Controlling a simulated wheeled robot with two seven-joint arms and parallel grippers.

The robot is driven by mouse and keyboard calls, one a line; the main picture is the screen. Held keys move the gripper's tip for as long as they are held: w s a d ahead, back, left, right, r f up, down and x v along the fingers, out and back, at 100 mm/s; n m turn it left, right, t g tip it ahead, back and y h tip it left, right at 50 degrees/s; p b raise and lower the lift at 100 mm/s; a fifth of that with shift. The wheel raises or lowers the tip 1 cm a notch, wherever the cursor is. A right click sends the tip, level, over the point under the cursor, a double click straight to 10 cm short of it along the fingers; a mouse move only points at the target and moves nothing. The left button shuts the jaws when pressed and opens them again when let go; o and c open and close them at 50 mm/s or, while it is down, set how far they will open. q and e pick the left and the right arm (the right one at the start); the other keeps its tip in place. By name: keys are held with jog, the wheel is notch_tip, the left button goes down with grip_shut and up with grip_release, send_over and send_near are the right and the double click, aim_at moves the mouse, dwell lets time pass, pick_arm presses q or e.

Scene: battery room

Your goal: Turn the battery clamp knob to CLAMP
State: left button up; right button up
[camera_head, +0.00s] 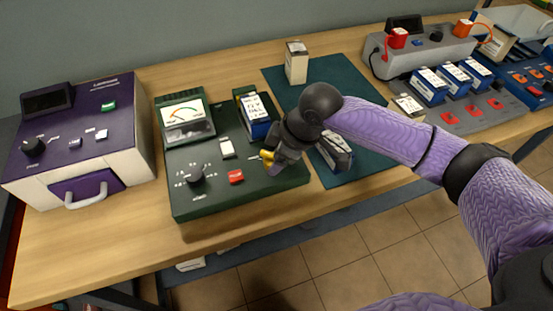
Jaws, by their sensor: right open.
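A dark green tester (240,196) with an analogue meter (184,115) stands on the wooden table. A blue-and-white battery (257,116) sits in a bay at its back right. A black knob (195,174) with white markings around it is at the tester's front left; the markings are too small to read. My right gripper (270,163) is open over the tester's right side, pointing down. A small yellow part (267,155) shows at its fingers; I cannot tell whether it is the clamp knob or touches the fingers. My left gripper is out of view.
A red button (236,176) and white switch (227,148) are on the tester. A purple-and-white machine (80,135) stands left. A dark green mat (353,174) to the right carries a battery (336,153) and a beige box (296,62). A grey charger (425,59) stands farther right.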

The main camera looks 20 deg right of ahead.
jog(key=shift+w+a+f, duration=0.15)
jog(key=shift+f, duration=0.15)
jog(key=shift+c, duration=0.2)
